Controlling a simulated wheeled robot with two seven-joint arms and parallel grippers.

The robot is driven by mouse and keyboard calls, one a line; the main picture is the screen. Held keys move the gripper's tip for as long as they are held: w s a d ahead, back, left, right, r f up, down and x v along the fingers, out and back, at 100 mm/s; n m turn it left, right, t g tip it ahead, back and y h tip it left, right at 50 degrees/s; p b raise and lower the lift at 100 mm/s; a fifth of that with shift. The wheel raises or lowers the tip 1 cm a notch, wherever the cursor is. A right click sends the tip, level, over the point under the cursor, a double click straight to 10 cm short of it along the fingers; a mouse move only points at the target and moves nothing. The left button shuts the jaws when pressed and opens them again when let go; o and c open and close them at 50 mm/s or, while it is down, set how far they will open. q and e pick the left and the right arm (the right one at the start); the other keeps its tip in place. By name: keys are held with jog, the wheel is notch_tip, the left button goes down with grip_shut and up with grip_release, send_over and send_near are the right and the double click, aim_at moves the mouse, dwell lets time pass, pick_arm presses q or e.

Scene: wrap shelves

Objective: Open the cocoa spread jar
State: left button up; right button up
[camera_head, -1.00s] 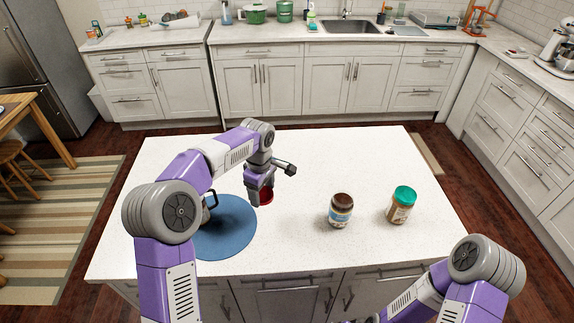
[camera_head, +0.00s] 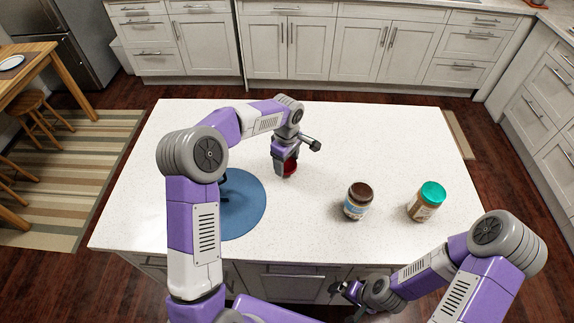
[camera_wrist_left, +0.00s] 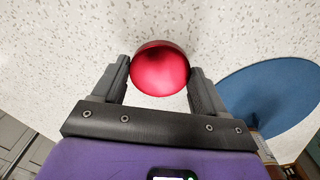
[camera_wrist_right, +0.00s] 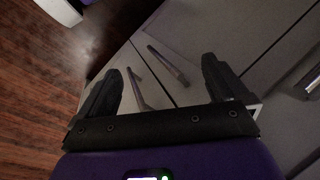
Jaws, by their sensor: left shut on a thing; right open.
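My right gripper (camera_head: 347,297) is low at the island's front side, below the top. In the right wrist view it (camera_wrist_right: 165,70) is open and empty, facing grey cabinet fronts.
A teal-lidded jar (camera_head: 427,202) stands right of the brown-lidded one. A round blue mat (camera_head: 245,205) lies at the left, with a dark item (camera_head: 224,181) on it, mostly hidden by my left arm. The island top (camera_head: 370,135) behind the jars is clear.

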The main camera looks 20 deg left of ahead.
aim_at(287, 164)
pick_arm(q)
notch_tip(287, 164, down, 2)
jog(key=shift+w+f, duration=0.1)
jog(key=shift+f, duration=0.15)
jog(key=o, duration=1.2)
jog(key=shift+c, duration=0.2)
jog(key=shift+r, duration=0.3)
notch_tip(287, 164, up, 12)
jog(key=p, duration=0.1)
jog(key=shift+p, duration=0.4)
